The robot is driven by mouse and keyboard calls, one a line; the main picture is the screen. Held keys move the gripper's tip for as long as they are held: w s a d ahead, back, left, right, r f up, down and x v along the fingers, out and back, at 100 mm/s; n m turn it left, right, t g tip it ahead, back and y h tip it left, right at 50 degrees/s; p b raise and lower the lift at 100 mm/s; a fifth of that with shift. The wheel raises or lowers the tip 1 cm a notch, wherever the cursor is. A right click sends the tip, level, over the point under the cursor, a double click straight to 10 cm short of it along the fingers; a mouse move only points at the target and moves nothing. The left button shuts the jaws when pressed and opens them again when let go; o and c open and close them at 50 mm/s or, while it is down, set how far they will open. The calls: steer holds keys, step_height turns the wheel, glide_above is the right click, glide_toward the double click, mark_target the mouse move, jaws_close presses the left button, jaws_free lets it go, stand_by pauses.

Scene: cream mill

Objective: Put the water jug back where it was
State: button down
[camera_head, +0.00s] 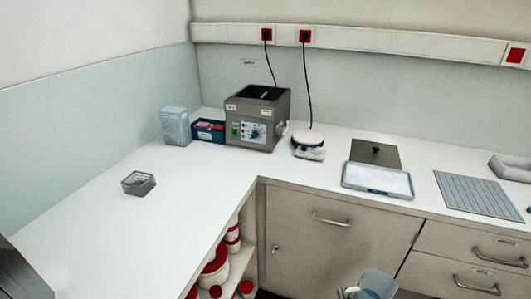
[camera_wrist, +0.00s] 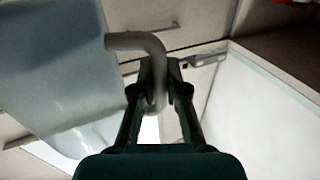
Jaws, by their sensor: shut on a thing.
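The water jug (camera_head: 376,284) is translucent blue-grey and shows at the bottom edge of the head view, in front of the lower cabinets; its lower part is cut off. In the wrist view the jug (camera_wrist: 60,75) fills the left side, and its curved grey handle (camera_wrist: 140,41) runs down between my fingers. My gripper (camera_wrist: 160,80) is shut on that handle. The jug is held off the counter. My gripper cannot be made out in the head view. I cannot tell how much water is inside.
At the back stand a grey box machine (camera_head: 258,118) and a round white device (camera_head: 308,145). A white tray (camera_head: 377,180) and ribbed mat (camera_head: 477,194) lie right.

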steer(key=w+a+r+n+y, duration=0.25)
steer(key=a+r+y, duration=0.3)
steer(key=r, duration=0.35)
steer(key=s+d+f+m+h, duration=0.2)
steer(key=d+f+h, duration=0.4)
steer(key=f, duration=0.4)
steer(key=shift+s+d+m, duration=0.15)
steer(key=shift+s+m, duration=0.25)
steer(key=shift+m, duration=0.05)
